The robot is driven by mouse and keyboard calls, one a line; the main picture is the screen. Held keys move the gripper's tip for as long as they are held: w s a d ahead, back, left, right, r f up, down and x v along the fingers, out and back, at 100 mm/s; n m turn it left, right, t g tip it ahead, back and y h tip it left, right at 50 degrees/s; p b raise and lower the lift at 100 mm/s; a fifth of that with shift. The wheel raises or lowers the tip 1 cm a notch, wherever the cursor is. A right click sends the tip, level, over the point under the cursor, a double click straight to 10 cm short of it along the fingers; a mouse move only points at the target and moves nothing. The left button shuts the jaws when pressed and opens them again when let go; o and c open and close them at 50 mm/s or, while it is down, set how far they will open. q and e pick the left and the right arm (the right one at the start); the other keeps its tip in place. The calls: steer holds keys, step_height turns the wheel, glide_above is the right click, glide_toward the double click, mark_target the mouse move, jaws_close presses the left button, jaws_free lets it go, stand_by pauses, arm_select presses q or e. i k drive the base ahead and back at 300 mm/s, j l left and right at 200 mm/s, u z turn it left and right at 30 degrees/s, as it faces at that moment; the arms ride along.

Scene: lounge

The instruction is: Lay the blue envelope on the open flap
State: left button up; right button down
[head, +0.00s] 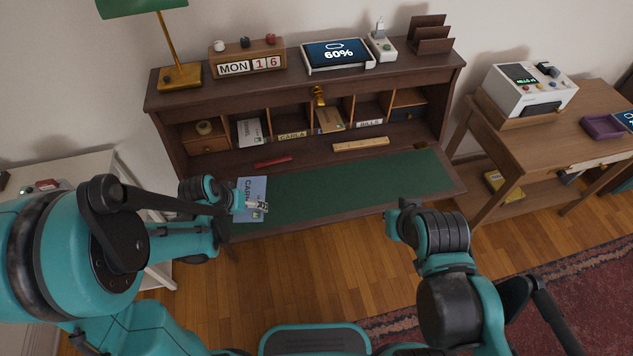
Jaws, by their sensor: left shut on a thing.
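The light blue envelope (250,186), with writing on it, is at the left end of the open flap (350,190), which has a green surface and a dark wooden rim. My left gripper (258,204) is shut on the envelope near its lower right part. I cannot tell whether the envelope touches the flap or is just above it. My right gripper (402,212) is in front of the flap's right part, apart from the envelope. Its fingers are mostly hidden, so its opening does not show.
A red pen-like object (273,162) and a wooden ruler (360,144) lie behind the green surface. Labelled pigeonholes hold a white envelope (249,132) and a tan envelope (330,119). A side table (590,105) stands at right. The flap's middle and right are clear.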

mark_target(330, 191)
steer(key=i+l+u, duration=0.1)
steer(key=l, duration=0.3)
steer(key=i+l, duration=0.15)
steer(key=l, duration=0.25)
steer(key=i+l+u, duration=0.15)
steer(key=l, duration=0.3)
steer(key=i+l+u, duration=0.1)
steer(key=l, duration=0.3)
